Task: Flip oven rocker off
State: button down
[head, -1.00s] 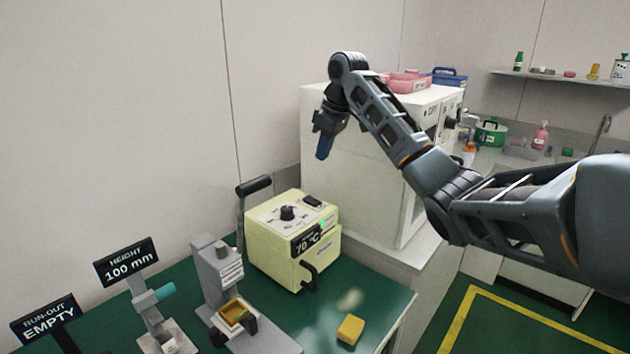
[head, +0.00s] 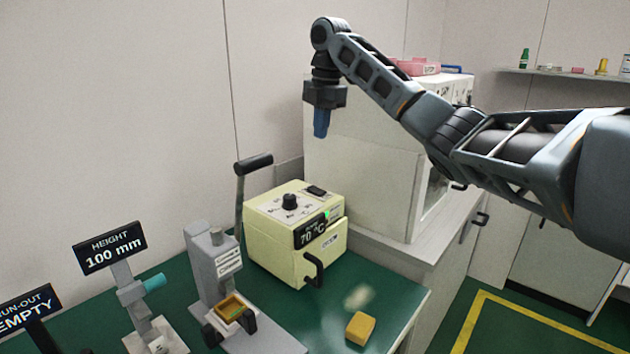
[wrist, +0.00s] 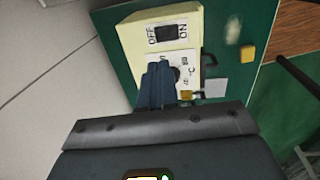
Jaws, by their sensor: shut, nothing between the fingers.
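The cream oven (head: 295,232) stands on the green bench, with a dark dial, a display reading 70 °C and a green light. Its black rocker (head: 316,191) is on the top face. In the wrist view the rocker (wrist: 167,33) lies between the printed words OFF and ON. Which side is pressed, I cannot tell. My gripper (head: 321,136) points down, shut and empty, above the oven and apart from it. In the wrist view my gripper's blue fingertips (wrist: 160,70) appear over the panel and partly hide the dial.
A grey press (head: 215,260) and the HEIGHT 100 mm sign (head: 110,248) stand to the left. A yellow block (head: 360,328) lies in front. A large white cabinet (head: 365,185) stands behind.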

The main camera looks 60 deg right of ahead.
aim_at(314, 187)
jog(key=f, duration=0.4)
jog(key=w+f, duration=0.1)
jog(key=f, duration=0.4)
jog(key=f+b, duration=0.1)
jog(key=f, duration=0.4)
jog(key=shift+w+d, duration=0.2)
jog(key=shift+w, duration=0.1)
jog(key=shift+w, duration=0.25)
jog(key=shift+s, duration=0.25)
jog(key=shift+w+f, duration=0.1)
jog(key=shift+w, duration=0.05)
jog(key=shift+s+a+r+p, duration=0.15)
jog(key=shift+s+r+p, duration=0.1)
jog(key=shift+s+p, duration=0.55)
